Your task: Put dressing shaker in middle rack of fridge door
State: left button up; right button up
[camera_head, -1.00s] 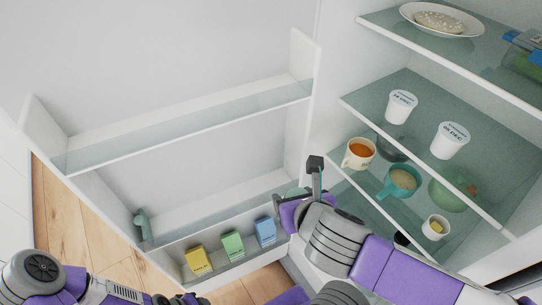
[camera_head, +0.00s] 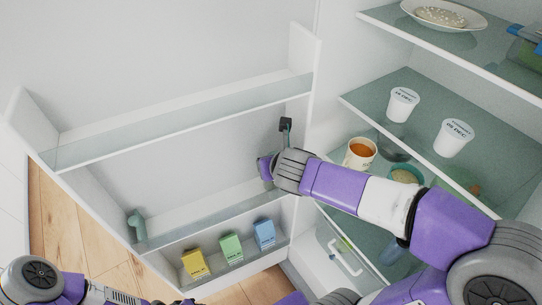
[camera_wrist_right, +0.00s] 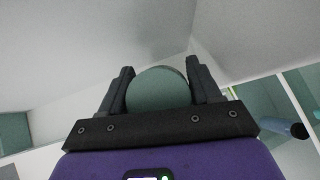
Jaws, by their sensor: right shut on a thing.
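My right gripper (camera_wrist_right: 160,95) is shut on a rounded grey-green thing (camera_wrist_right: 158,88), likely the dressing shaker, seen end-on between the fingers in the right wrist view. In the head view this gripper (camera_head: 286,130) is at the right end of the open fridge door, above the middle rack (camera_head: 215,208); the held thing is mostly hidden by my wrist there. A small teal figure-like item (camera_head: 137,225) stands at the left end of the middle rack. My left gripper (camera_head: 175,301) barely shows at the bottom edge; its fingers are unclear.
The upper door rack (camera_head: 180,125) is empty. Several cartons, one yellow (camera_head: 194,263), stand in the lower rack. Fridge shelves on the right hold white cups (camera_head: 404,103), an orange-filled mug (camera_head: 359,153) and a plate (camera_head: 443,17). The middle rack's centre is clear.

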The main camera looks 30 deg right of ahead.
jog(key=w+p, duration=0.1)
jog(key=g+p, duration=0.1)
jog(key=w+r+g+p, duration=0.1)
jog(key=shift+w+d+y, duration=0.3)
jog(key=shift+w+d, duration=0.05)
jog(key=shift+w+g+p, duration=0.3)
jog(key=shift+g+p, duration=0.1)
jog(key=shift+p, duration=0.1)
jog(key=shift+s+f+b, duration=0.1)
jog(key=shift+f+b, duration=0.35)
jog(key=shift+f, duration=0.5)
jog(key=shift+f, duration=0.2)
jog(key=o, duration=1.2)
jog(key=shift+c, duration=0.2)
